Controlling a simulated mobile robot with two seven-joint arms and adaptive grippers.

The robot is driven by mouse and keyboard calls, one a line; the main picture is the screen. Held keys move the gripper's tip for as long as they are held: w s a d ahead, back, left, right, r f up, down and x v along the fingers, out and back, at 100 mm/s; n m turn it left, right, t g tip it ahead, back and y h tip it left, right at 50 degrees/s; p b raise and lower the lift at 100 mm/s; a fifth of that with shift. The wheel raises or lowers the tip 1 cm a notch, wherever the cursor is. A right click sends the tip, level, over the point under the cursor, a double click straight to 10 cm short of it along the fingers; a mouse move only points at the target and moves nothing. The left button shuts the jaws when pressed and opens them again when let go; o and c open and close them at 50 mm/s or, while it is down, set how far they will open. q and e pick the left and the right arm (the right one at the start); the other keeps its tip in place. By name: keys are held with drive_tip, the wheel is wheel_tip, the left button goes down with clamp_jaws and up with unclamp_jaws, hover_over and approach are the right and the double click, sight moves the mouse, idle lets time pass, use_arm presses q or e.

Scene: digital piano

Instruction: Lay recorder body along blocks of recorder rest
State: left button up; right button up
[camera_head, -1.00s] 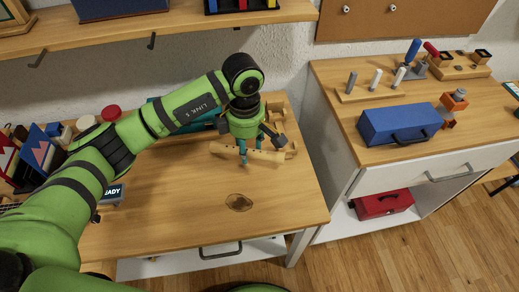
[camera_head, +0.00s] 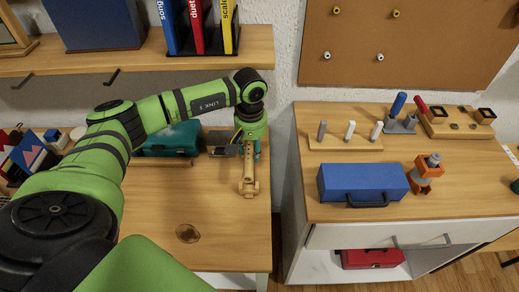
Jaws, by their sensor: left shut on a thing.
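My left gripper (camera_head: 249,152) points down over the back right of the wooden desk and is shut on the recorder body. The recorder body (camera_head: 249,175) is a pale wooden piece, its near end pointing toward the front of the desk and its far end hidden by the gripper. Pale wood shows around its near end, but I cannot pick out the recorder rest from the body or tell whether they touch. My right gripper is not in view.
A teal case (camera_head: 172,139) stands behind my left arm. The desk's front middle is clear except for a dark round mark (camera_head: 187,233). On the right cabinet are a blue toolbox (camera_head: 362,183), a peg board (camera_head: 345,143) and an orange clamp-like item (camera_head: 427,172).

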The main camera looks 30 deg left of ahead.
sight(252, 158)
use_arm(q)
drive_tip(key=shift+a, duration=0.1)
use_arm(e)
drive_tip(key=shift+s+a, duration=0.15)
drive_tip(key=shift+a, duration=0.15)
use_arm(q)
drive_tip(key=shift+f, duration=0.1)
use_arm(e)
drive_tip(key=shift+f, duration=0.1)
use_arm(q)
drive_tip(key=shift+f+b, duration=0.65)
drive_tip(key=shift+f, duration=0.4)
wheel_tip(252, 158, down, 2)
drive_tip(key=shift+f+b, duration=0.1)
drive_tip(key=shift+b, duration=0.4)
drive_tip(key=shift+f+b, duration=1)
drive_tip(key=shift+b, duration=0.1)
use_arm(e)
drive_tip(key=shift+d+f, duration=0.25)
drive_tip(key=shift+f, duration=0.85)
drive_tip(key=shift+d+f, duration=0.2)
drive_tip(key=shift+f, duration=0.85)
use_arm(q)
drive_tip(key=o, duration=1.4)
drive_tip(key=shift+c, duration=0.2)
drive_tip(key=shift+r, duration=0.15)
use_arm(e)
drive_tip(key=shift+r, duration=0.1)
